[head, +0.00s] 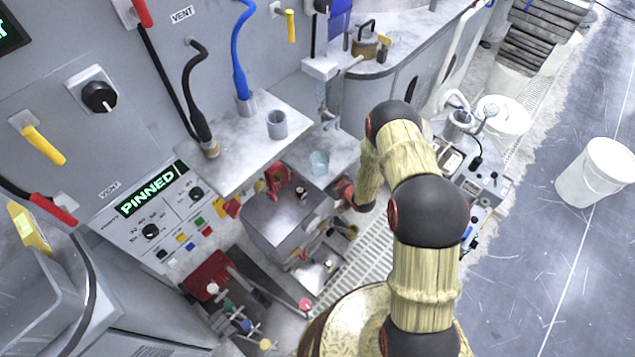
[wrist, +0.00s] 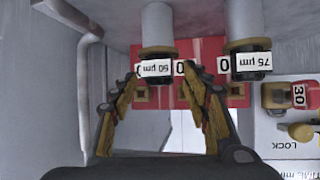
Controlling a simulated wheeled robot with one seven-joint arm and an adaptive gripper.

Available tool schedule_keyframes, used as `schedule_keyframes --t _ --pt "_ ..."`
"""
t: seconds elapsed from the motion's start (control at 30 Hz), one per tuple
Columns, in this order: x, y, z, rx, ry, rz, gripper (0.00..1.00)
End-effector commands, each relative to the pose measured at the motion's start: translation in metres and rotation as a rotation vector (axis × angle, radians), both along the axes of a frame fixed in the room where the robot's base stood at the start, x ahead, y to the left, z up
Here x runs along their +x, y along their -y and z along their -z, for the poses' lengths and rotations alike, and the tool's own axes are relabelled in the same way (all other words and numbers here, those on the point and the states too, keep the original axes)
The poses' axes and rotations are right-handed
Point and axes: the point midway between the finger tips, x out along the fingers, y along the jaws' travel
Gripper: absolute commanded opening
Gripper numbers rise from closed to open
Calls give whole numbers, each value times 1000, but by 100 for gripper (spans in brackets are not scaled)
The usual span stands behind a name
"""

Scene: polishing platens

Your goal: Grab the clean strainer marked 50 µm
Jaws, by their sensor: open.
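In the wrist view, a pale grey cylinder with a dark and brass-coloured collar and a white label reading "50 µm", upside down in the picture, is the strainer marked 50 µm (wrist: 158,28). My gripper (wrist: 160,84) is open, its two wooden-looking fingers spread on either side of the label in the picture. I see no finger closed on the strainer, and I cannot tell how far beyond the tips it lies. A similar strainer marked 75 µm (wrist: 245,22) is to its right. Whether the strainers are clean is not clear. In the head view my arm hides the gripper.
A red rack (wrist: 208,50) with square brass-edged holes and "0" labels is behind the fingers. A red block marked 30 (wrist: 298,95) and a "LOCK" panel are at right. A grey pipe (wrist: 82,90) runs down the left. In the head view, a white bucket (head: 598,172) stands on open floor.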

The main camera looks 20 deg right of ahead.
Motion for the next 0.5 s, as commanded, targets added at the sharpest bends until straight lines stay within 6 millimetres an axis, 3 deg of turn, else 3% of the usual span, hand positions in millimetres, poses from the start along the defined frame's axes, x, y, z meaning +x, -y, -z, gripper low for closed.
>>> schedule_keyframes --t 0.3,0.5 --pt "10 -4 6 0 -1 1 47" --pt "10 -4 6 0 -1 1 36"
